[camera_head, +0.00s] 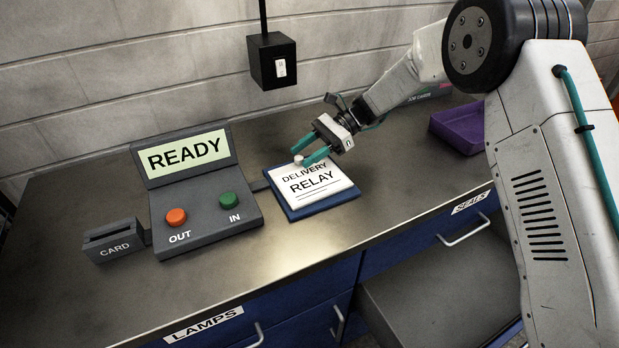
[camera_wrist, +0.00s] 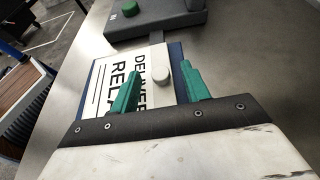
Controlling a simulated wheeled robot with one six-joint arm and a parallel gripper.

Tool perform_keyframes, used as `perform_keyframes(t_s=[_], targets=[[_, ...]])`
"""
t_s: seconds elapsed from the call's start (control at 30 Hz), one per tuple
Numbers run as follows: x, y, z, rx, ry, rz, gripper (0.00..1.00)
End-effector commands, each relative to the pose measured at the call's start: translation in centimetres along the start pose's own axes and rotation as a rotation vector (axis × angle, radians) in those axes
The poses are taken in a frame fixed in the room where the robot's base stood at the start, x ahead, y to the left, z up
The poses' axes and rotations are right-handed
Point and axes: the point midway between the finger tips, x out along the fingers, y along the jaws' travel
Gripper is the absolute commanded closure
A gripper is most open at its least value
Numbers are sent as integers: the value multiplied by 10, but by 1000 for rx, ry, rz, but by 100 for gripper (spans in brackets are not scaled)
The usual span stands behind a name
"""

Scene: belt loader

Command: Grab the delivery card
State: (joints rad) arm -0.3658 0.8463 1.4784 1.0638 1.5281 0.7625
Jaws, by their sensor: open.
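The delivery card (camera_head: 322,186) is white with the words DELIVERY RELAY and lies flat on a blue tray (camera_head: 323,207) on the counter. A small white round knob (camera_head: 298,160) stands at the card's far edge. My gripper (camera_head: 306,155) is open over that edge, its teal fingers on either side of the knob. In the wrist view the knob (camera_wrist: 160,75) shows between and a little beyond the two fingers (camera_wrist: 160,85), with the card (camera_wrist: 115,85) under the left finger. I cannot tell whether the fingers touch the knob.
A grey console (camera_head: 205,205) with a READY screen, an orange OUT button and a green IN button stands left of the tray. A CARD slot box (camera_head: 114,243) is at far left. A purple bin (camera_head: 462,127) sits at right. The front counter is clear.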

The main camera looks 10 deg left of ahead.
Motion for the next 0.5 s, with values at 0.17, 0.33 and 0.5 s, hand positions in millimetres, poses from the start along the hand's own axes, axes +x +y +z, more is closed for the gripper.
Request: perform_keyframes(t_s=[0.17, 0.33, 0.5], targets=[[9, 0, 0, 0, 0, -1, 54], [8, 0, 0, 0, 0, -1, 70], [8, 0, 0, 0, 0, 0, 100]])
